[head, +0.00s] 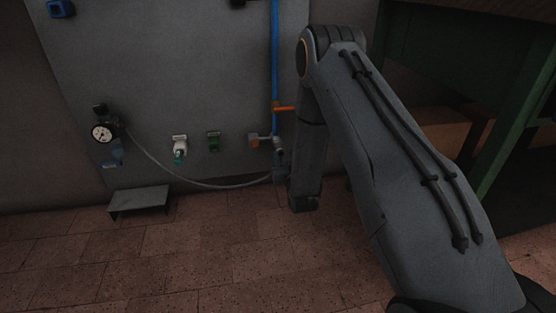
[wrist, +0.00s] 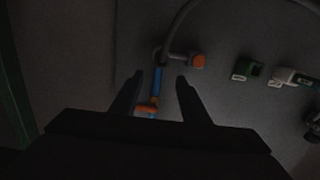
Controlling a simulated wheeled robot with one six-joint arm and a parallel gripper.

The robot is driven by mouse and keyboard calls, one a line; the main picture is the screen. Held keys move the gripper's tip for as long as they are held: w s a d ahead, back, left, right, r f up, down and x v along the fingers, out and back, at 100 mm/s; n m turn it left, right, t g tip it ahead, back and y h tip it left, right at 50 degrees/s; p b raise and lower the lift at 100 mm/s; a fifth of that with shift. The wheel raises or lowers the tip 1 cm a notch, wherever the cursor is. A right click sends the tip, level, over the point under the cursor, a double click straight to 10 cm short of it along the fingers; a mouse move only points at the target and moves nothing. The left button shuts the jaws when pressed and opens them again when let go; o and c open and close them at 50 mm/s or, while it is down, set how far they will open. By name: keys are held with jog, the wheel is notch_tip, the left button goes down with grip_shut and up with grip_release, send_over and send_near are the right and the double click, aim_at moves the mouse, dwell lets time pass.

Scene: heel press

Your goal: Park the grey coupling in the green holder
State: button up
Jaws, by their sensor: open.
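The grey coupling (head: 279,146) appears to sit at the lower end of the blue pipe, where the grey hose arrives; it is small and dark. In the wrist view the joint (wrist: 160,56) of hose and pipe lies just beyond my fingertips. My gripper (wrist: 159,78) is open, with one finger on each side of the blue pipe and nothing clasped. In the head view my arm largely hides the gripper. The green holder (head: 213,141) is on the panel left of the pipe and looks empty; it also shows in the wrist view (wrist: 247,69).
A white holder (head: 179,141) with a teal piece is left of the green one. The blue pipe (head: 275,60) carries an orange lever (head: 285,108); an orange knob (head: 254,142) sits near its end. The hose (head: 190,180) sags from a gauge (head: 102,132). A green bench stands right.

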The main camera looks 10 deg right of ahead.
aim_at(279, 149)
jog(key=f, duration=0.1)
jog(key=f+t+b, duration=0.1)
jog(key=shift+w+f, duration=0.2)
jog(key=shift+f, duration=0.2)
jog(key=shift+w+r, duration=0.1)
jog(key=shift+w+b, duration=2.45)
jog(key=shift+w, duration=1.95)
jog(key=shift+p, duration=0.45)
grip_shut()
